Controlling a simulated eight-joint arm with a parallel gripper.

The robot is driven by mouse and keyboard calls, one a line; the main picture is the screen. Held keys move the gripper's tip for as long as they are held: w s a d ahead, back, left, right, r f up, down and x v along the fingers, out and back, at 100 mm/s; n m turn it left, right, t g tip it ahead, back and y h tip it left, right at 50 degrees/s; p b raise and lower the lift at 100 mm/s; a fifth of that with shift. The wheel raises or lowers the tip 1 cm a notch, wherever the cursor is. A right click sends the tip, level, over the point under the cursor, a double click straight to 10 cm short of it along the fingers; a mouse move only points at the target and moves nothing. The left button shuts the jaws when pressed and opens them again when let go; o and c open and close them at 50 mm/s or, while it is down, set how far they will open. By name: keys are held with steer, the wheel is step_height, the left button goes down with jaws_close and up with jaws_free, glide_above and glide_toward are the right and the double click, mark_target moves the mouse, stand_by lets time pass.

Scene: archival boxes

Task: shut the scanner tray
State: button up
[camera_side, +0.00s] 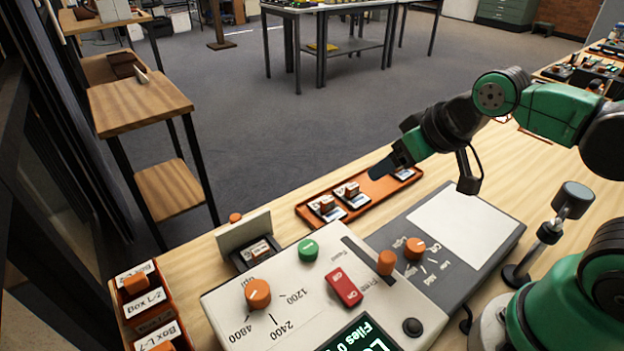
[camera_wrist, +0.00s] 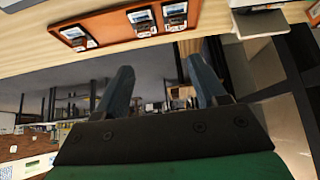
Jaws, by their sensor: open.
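The grey scanner (camera_side: 330,290) stands on the wooden bench, with knobs, a red switch, a green button and a lit screen on its top. Its tray (camera_side: 240,262) sticks out from the far left side, with a labelled item (camera_side: 258,250) lying in it. The tray has an upright grey front plate (camera_side: 243,232) with an orange knob (camera_side: 235,217). My gripper (camera_side: 382,168) is in the air above the far edge of the bench, well to the right of the tray. In the wrist view its two blue fingers (camera_wrist: 161,82) are spread and empty.
An orange rack (camera_side: 382,188) with several labelled cartridges lies between my gripper and the tray; it also shows in the wrist view (camera_wrist: 110,36). Orange boxes (camera_side: 143,290) stand left of the scanner. A flat grey plate with a white sheet (camera_side: 462,225) adjoins the scanner.

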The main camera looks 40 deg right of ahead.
steer(key=shift+w+a+r, duration=0.1)
steer(key=shift+w+r, duration=0.05)
steer(key=c, duration=0.4)
steer(key=w+a+r, duration=0.1)
steer(key=w+r, duration=0.1)
steer(key=shift+w+a+n+g, duration=0.3)
steer(key=shift+w+a+n, duration=0.05)
steer(key=shift+n, duration=0.05)
jaws_close()
steer(key=n+g+y, duration=0.2)
steer(key=n+g, duration=0.1)
steer(key=n, duration=0.2)
glide_above(253, 243)
steer(key=w+a, duration=0.1)
steer(key=w, duration=0.6)
step_height(253, 243, down, 3)
steer(key=f, duration=0.6)
steer(key=a+f, duration=0.1)
steer(key=f, duration=0.3)
steer(key=shift+w, duration=0.2)
steer(key=shift+s+d, duration=0.35)
steer(key=shift+s, duration=0.3)
